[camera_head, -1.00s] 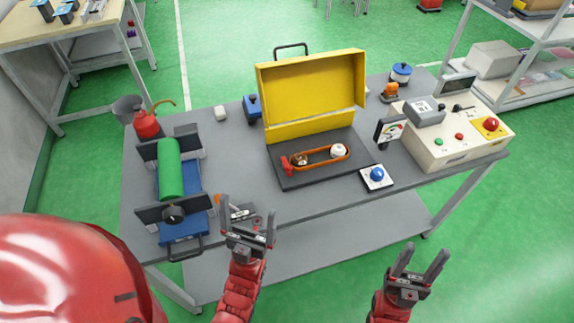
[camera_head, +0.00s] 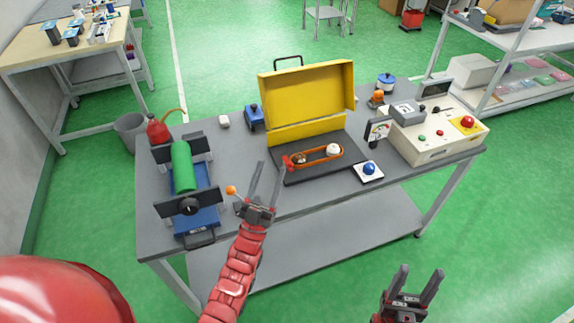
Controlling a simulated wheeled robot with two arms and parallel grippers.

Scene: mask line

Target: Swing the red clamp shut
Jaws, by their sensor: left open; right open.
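The red clamp (camera_head: 288,162) sits at the left end of an orange oval loop (camera_head: 316,156) on a dark base plate (camera_head: 318,172), in front of an upright yellow lid (camera_head: 308,95). A brown round part and a white round part lie inside the loop. My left gripper (camera_head: 268,181) is open and empty over the table's front part. Its right finger shows close to the left of the clamp; I cannot tell whether they touch. My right gripper (camera_head: 417,280) is open and empty, in front of the table at the lower right.
A blue-framed fixture with a green roller (camera_head: 183,167) stands on the left of the table (camera_head: 240,135). A small orange ball (camera_head: 230,190) is beside my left gripper. A blue button (camera_head: 369,169) and a beige control box (camera_head: 438,142) stand to the right.

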